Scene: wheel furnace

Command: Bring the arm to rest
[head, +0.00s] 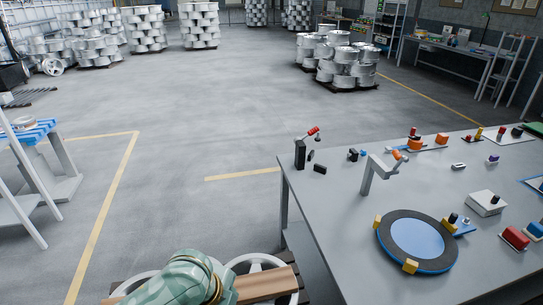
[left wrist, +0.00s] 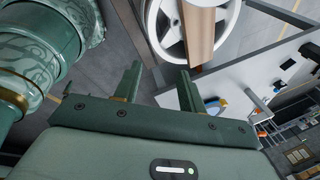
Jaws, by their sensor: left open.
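My left gripper (left wrist: 158,88) shows in the left wrist view with its two dark green fingers spread apart. Nothing is between them. Beyond the fingertips is a pale spoked wheel (left wrist: 165,38), partly hidden behind a brown bar. In the head view a green patterned part of my arm is at the bottom edge, above pale wheels (head: 243,261) on a wooden pallet (head: 288,257). The left gripper's fingers do not show in the head view. My right gripper is in neither view.
A grey worktable (head: 340,215) fills the right, carrying a round blue-and-black turntable (head: 418,240), a small grey stand (head: 368,180) and several small parts. A blue-topped stand (head: 35,131) is at the left. Stacked wheels (head: 343,65) stand farther back. The middle floor is clear.

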